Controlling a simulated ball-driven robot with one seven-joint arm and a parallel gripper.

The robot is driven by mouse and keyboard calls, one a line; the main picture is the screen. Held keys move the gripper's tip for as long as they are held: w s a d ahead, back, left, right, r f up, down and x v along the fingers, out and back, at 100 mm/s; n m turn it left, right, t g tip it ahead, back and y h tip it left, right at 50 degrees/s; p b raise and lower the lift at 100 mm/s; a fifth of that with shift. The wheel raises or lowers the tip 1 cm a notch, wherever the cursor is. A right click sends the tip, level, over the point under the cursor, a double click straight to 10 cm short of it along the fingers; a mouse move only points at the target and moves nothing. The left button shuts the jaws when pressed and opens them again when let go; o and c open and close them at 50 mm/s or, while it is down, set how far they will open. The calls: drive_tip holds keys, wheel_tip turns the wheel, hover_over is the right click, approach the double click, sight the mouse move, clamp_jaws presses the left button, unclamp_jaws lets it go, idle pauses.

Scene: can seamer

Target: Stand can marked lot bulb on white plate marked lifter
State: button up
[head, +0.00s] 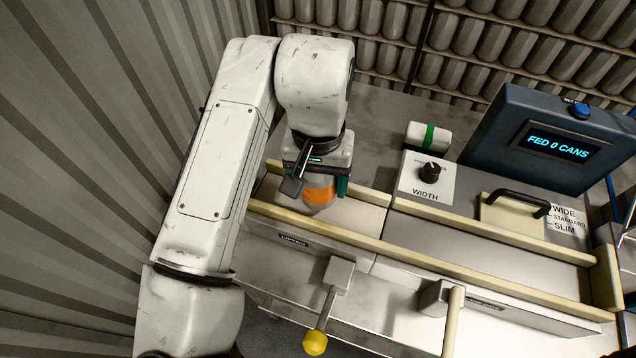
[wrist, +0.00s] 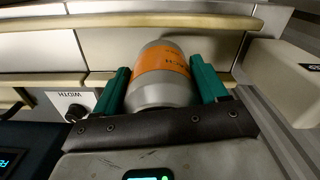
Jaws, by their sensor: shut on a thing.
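A grey can with an orange band (head: 318,190) hangs from my gripper (head: 316,182) in the head view, over the left end of the railed channel. In the wrist view the can (wrist: 162,72) sits between the two green fingers of my gripper (wrist: 163,92), which is shut on it.
A white block-like thing with a green band (head: 428,137) is behind the channel. The WIDTH knob (head: 430,171) and the display reading FED 0 CANS (head: 557,146) stand to the right. A yellow-knobbed lever (head: 316,342) and a cream-handled lever (head: 453,320) stick out in front.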

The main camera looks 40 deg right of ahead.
drive_tip(key=shift+f, duration=1.1)
drive_tip(key=shift+f, duration=0.2)
drive_tip(key=o, duration=1)
drive_tip(key=shift+r, duration=0.1)
wheel_tip(320, 180, up, 12)
drive_tip(key=shift+r, duration=0.15)
